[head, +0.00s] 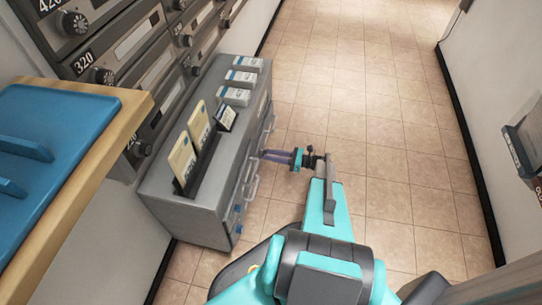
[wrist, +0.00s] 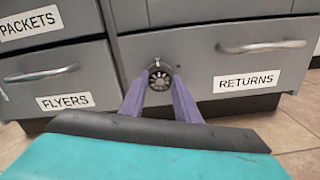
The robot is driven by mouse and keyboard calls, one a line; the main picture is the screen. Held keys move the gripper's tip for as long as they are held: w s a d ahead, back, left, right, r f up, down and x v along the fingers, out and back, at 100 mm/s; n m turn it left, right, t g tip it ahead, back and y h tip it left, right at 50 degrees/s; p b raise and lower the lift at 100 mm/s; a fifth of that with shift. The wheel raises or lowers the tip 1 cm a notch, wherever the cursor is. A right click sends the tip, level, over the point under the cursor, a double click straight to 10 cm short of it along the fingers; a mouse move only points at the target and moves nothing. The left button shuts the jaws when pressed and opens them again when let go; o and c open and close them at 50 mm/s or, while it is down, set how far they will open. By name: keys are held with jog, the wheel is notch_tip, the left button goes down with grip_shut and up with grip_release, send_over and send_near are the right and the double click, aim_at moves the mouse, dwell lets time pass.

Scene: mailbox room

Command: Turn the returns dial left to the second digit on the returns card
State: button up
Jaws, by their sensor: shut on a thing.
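The returns dial (wrist: 159,79) is a small dark round knob with pale marks, on the grey drawer (wrist: 205,58) that carries the RETURNS label. My gripper (wrist: 158,86) has its two purple fingers closed on the dial from either side. In the head view my gripper (head: 264,155) reaches the cabinet front, and the dial is hidden there. Two cream cards (head: 182,160) and a smaller white card (head: 226,118) stand on the cabinet top. Their writing is too small to read, so I cannot tell which is the returns card. The dial's digits are also unreadable.
The grey cabinet (head: 190,212) has metal drawer handles beside my gripper. FLYERS (wrist: 65,101) and PACKETS (wrist: 29,24) labels mark nearby drawers. Several white boxes (head: 241,78) lie on top. A wooden counter with a blue tray (head: 70,125) stands left. The tiled floor (head: 350,90) is clear.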

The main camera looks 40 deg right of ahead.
jog(key=shift+n, duration=0.5)
jog(key=shift+s+a+f+n+b, duration=0.1)
jog(key=shift+n+b, duration=2.75)
jog(key=shift+n, duration=3.9)
jog(key=shift+s+a+f+n+b, duration=0.1)
jog(key=shift+n+b, duration=2.7)
jog(key=shift+n, duration=3.95)
jog(key=o, duration=1)
jog(key=shift+o, duration=0.2)
jog(key=shift+w, duration=0.1)
